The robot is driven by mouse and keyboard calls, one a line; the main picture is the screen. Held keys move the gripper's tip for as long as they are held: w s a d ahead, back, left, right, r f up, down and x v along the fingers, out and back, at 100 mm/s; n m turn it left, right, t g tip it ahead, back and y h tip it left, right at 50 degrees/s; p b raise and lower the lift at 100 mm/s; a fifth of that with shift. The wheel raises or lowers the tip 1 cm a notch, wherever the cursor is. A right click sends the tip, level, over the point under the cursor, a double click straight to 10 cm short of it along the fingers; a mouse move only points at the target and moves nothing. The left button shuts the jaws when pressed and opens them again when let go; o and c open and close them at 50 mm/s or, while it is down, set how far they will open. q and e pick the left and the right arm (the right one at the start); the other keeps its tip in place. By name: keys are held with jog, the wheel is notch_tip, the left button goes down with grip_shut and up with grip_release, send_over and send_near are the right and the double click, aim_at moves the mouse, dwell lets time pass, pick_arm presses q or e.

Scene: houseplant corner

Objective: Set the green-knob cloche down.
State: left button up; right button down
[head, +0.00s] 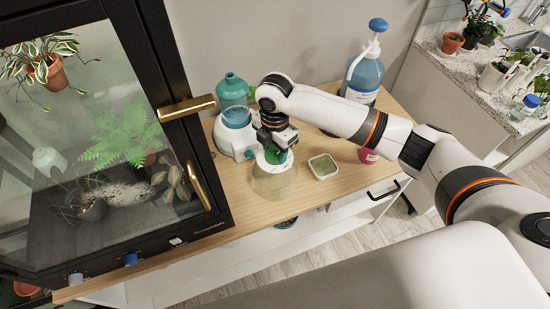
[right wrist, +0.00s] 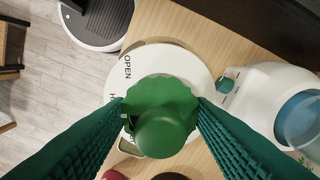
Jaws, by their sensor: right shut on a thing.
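The green-knob cloche (head: 273,184) is a clear dome with a white disc on top, near the front edge of the wooden counter in the head view. My right gripper (head: 278,143) is above it and shut on its green knob. In the right wrist view the green knob (right wrist: 160,112) sits between my two green fingers, over the white lettered disc (right wrist: 193,68). The cloche looks upright. I cannot tell whether its rim touches the counter. My left gripper is not in view.
A white appliance with a blue top (head: 236,132) stands close behind left. A small tray (head: 323,167) is just right, with a pink container (head: 368,155) and pump bottle (head: 365,75) beyond. A teal bottle (head: 232,90) stands behind. A black glass-doored cabinet (head: 170,130) borders the left.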

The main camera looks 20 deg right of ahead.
jog(key=shift+f+p, duration=0.35)
jog(key=shift+f, duration=1.65)
jog(key=c, duration=0.7)
grip_release()
jog(key=shift+f, duration=0.15)
jog(key=shift+o, duration=0.2)
notch_tip(320, 180, up, 12)
jog(key=b, duration=0.2)
jog(key=shift+b, duration=0.3)
